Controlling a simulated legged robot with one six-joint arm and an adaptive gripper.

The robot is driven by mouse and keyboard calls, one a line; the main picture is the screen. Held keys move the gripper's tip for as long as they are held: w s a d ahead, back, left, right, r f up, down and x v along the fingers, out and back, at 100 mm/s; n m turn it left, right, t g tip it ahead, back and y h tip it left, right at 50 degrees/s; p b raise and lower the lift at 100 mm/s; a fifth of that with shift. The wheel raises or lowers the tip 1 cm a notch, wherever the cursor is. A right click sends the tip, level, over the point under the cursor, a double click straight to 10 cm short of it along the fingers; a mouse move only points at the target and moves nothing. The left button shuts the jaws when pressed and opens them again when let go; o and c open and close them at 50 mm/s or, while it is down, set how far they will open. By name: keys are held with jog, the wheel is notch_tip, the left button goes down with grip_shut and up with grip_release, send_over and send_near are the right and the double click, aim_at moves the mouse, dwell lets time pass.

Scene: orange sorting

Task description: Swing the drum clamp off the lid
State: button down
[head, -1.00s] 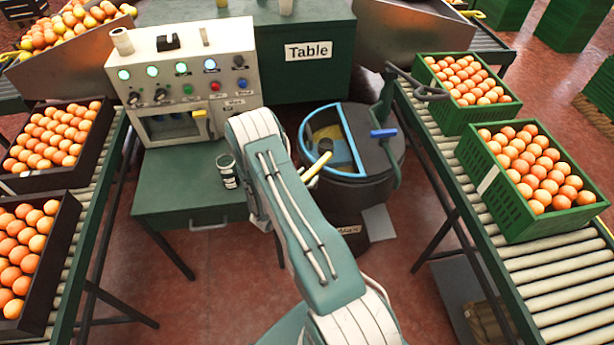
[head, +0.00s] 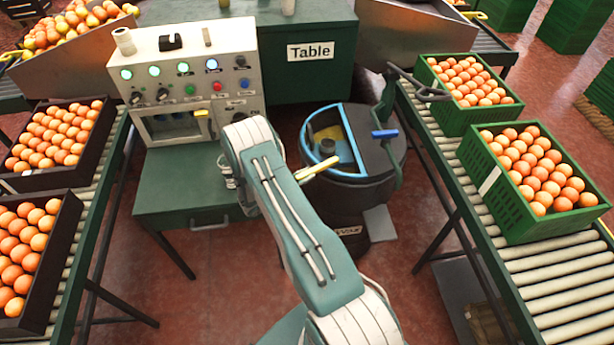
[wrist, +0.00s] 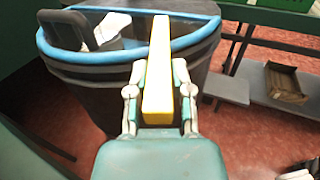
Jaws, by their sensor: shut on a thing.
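The dark drum (head: 360,200) stands right of my arm, with a blue rim. Its dark lid (head: 372,150) covers the right part, with a blue handle (head: 384,133) on it. The left part of the top is open inside a blue frame, with something yellow and a dark piece inside. A yellow bar (head: 320,167), which looks like the clamp's arm, lies at the drum's left front edge. In the wrist view my gripper (wrist: 158,85) has a finger on each side of the yellow bar (wrist: 159,45) and is shut on it.
A control panel (head: 188,75) and green bench (head: 180,190) stand left of the drum. A small jar (head: 227,172) on the bench is partly hidden by my arm. Roller conveyors (head: 545,270) with orange crates (head: 535,215) flank both sides. A grey pedal plate (head: 380,222) sits by the drum's foot.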

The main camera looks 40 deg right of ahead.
jog(key=shift+w+d+m+g+y, duration=0.1)
jog(key=shift+w+m+g+y, duration=0.15)
jog(key=shift+m+g, duration=0.5)
jog(key=shift+w+d+m+g+y, duration=0.15)
jog(key=shift+m+g, duration=0.3)
jog(key=shift+g, duration=0.6)
jog(key=shift+w+g, duration=0.1)
jog(key=shift+g, duration=0.2)
jog(key=c, duration=0.5)
grip_release()
jog(key=v, duration=1.2)
